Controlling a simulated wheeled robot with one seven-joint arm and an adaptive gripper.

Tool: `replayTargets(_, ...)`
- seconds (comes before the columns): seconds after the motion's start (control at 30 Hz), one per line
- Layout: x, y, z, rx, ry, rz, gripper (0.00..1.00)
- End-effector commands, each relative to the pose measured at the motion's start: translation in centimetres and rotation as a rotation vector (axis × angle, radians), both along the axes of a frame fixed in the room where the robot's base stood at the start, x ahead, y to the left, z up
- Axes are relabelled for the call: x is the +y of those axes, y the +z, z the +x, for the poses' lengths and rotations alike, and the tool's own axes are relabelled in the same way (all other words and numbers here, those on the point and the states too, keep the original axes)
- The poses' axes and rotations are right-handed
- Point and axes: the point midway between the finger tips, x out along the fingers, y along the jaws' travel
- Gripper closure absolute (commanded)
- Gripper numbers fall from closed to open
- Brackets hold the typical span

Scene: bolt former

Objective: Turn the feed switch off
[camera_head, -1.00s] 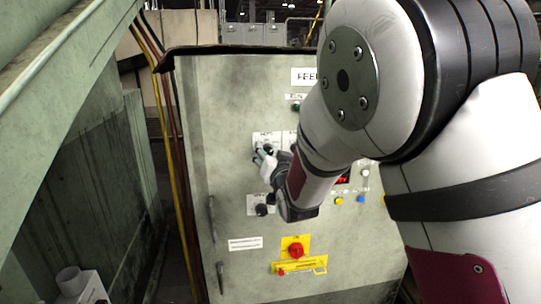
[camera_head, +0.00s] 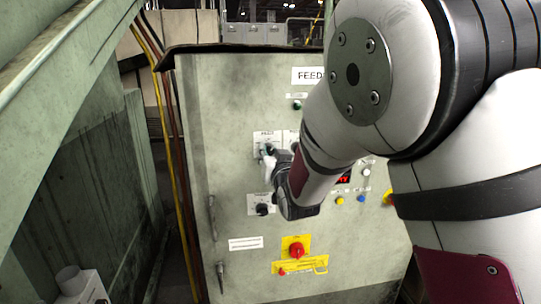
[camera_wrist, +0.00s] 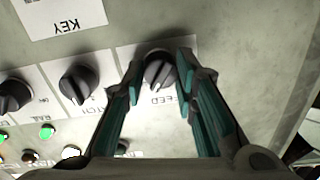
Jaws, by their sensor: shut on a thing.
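The feed switch (camera_wrist: 160,72) is a black rotary knob on a white plate lettered FEED in the wrist view. Its light pointer line is slightly tilted in that view. My gripper (camera_wrist: 160,68) has its two teal-padded fingers on either side of the knob and is shut on it. In the head view my gripper (camera_head: 267,157) reaches the white feed plate (camera_head: 264,136) on the grey-green control cabinet. There the fingers and wrist hide most of the knob.
In the wrist view, another black knob (camera_wrist: 78,84) sits close beside the feed switch, with a further knob (camera_wrist: 14,95) beyond. Below in the head view are a black knob (camera_head: 262,209) and a red switch (camera_head: 296,250) on yellow. My arm covers the cabinet's right side.

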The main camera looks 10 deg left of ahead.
Motion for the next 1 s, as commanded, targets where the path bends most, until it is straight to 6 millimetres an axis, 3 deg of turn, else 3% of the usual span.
replayTargets(0.6,0.10,0.20,-0.02,-0.135,0.000,-0.462,1.00)
replayTargets(1.0,0.10,0.20,0.00,-0.171,0.000,-0.589,1.00)
